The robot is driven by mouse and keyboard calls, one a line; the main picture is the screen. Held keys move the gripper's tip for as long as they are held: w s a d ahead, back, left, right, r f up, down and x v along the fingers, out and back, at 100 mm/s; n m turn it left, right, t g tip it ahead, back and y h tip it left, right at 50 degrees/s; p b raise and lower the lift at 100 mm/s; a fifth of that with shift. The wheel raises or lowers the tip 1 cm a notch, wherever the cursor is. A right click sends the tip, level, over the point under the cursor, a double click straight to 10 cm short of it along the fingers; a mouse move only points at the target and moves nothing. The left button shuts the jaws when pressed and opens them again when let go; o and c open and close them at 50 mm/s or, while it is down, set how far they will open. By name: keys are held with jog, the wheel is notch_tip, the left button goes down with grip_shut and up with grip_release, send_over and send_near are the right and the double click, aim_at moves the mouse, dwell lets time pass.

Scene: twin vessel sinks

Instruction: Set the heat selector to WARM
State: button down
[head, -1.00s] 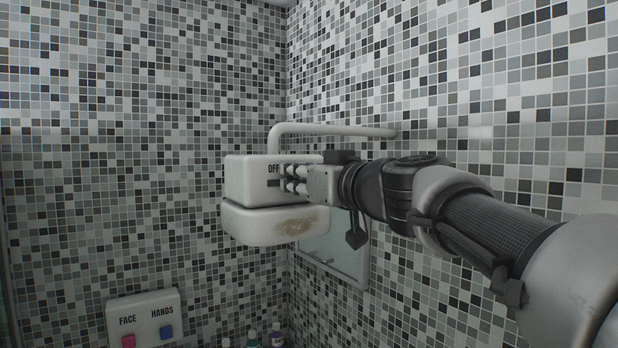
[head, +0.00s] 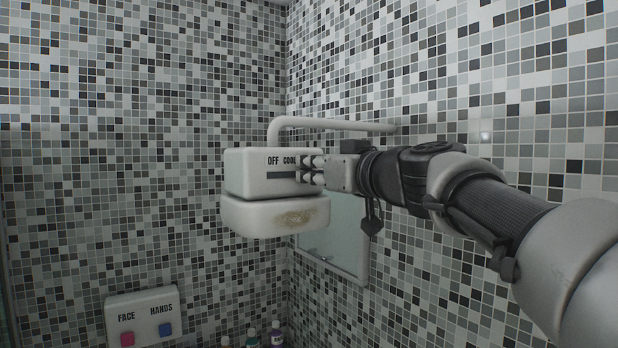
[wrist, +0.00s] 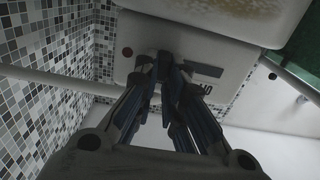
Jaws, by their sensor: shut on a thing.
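The heater is a white box (head: 250,170) on the wall pipe. Its front shows the labels OFF and COOL above a dark horizontal slot (head: 281,175); the front to the right of COOL is hidden by my gripper. My gripper (head: 311,169) is at the right part of this front, its fingers shut on the heat selector, whose knob they hide. In the wrist view, the fingers (wrist: 163,62) meet at the box face, with part of the slot (wrist: 204,69) and partly covered lettering beside them. The WARM label is not visible.
A stained white block (head: 275,217) sits directly below the box. A white pipe (head: 335,125) runs above it to the right wall. A mirror (head: 338,245) hangs behind my arm. A FACE/HANDS panel (head: 145,305) and several bottles are at the bottom.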

jog(key=shift+d+r, duration=0.1)
jog(key=c, duration=1.7)
grip_release()
jog(key=shift+w+d, duration=0.15)
jog(key=shift+o, duration=0.2)
jog(key=v, duration=1.2)
